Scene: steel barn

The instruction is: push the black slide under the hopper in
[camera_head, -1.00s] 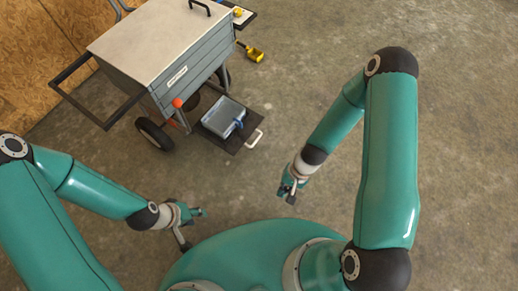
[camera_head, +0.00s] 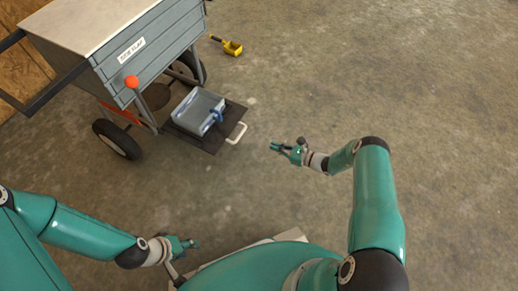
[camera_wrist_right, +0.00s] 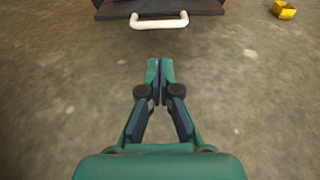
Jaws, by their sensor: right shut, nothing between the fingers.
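The black slide (camera_head: 204,140) sticks out from under the grey hopper (camera_head: 150,45), low over the floor. It has a white handle (camera_head: 237,133) on its front edge and carries a clear bin (camera_head: 195,108) with a blue clip. In the right wrist view the slide's front edge (camera_wrist_right: 112,11) and white handle (camera_wrist_right: 159,21) are at the top, ahead of my fingers. My right gripper (camera_head: 274,147) is shut and empty, to the right of the handle and apart from it. In the right wrist view its fingertips (camera_wrist_right: 160,66) are together. My left gripper (camera_head: 194,243) is at lower left, away from the slide; its jaws are too small to read.
The hopper stands on wheels (camera_head: 117,139), with an orange knob (camera_head: 132,82) on its side and a black push bar (camera_head: 45,95). A yellow scoop (camera_head: 232,47) lies on the concrete floor behind. The floor right of the slide is clear.

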